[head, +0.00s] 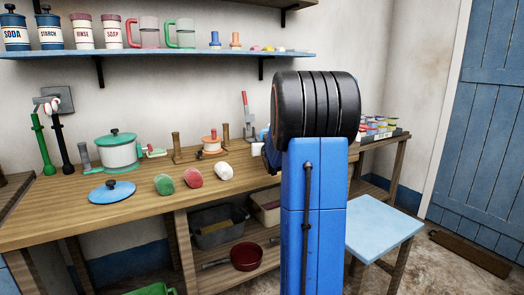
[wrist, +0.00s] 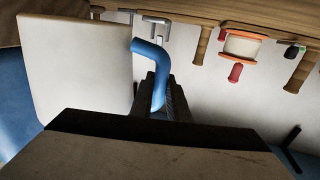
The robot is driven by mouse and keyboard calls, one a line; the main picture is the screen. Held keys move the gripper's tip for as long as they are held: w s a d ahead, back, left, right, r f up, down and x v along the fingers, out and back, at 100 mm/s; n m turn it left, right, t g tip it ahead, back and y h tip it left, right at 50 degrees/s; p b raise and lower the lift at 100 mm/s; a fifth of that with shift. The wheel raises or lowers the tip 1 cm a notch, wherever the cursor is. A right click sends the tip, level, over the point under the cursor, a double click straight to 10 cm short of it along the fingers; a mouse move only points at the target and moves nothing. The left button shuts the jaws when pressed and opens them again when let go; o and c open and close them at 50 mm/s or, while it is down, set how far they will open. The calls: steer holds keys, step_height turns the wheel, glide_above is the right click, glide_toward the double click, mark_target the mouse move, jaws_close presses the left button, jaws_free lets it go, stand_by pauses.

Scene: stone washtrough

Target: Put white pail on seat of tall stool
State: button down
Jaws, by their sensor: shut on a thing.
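The white pail (wrist: 75,65) fills the left of the wrist view, a pale body with a blue bent handle (wrist: 150,48). My gripper (wrist: 162,92) is shut on that handle, and the pail hangs to one side of the fingers. In the head view my arm hides the gripper and most or all of the pail; I cannot tell whether the small white patch left of the arm belongs to it. The tall stool's light blue square seat (head: 383,228) is at the lower right of the head view, right of my arm. The visible part of the seat is bare.
The wooden bench (head: 130,205) holds a green-lidded pot (head: 116,152), a blue lid (head: 112,191), and red, green and white rolls. Several upright wooden pegs stand behind. A shelf (head: 150,53) with canisters and mugs runs above. A blue door (head: 485,130) is at right.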

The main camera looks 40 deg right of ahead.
steer(key=shift+f, duration=2.1)
steer(key=c, duration=1.7)
jaws_free()
steer(key=shift+s+f, duration=0.1)
steer(key=shift+f, duration=0.05)
steer(key=v, duration=1.7)
steer(key=shift+a+f, duration=0.3)
steer(key=shift+f, duration=0.05)
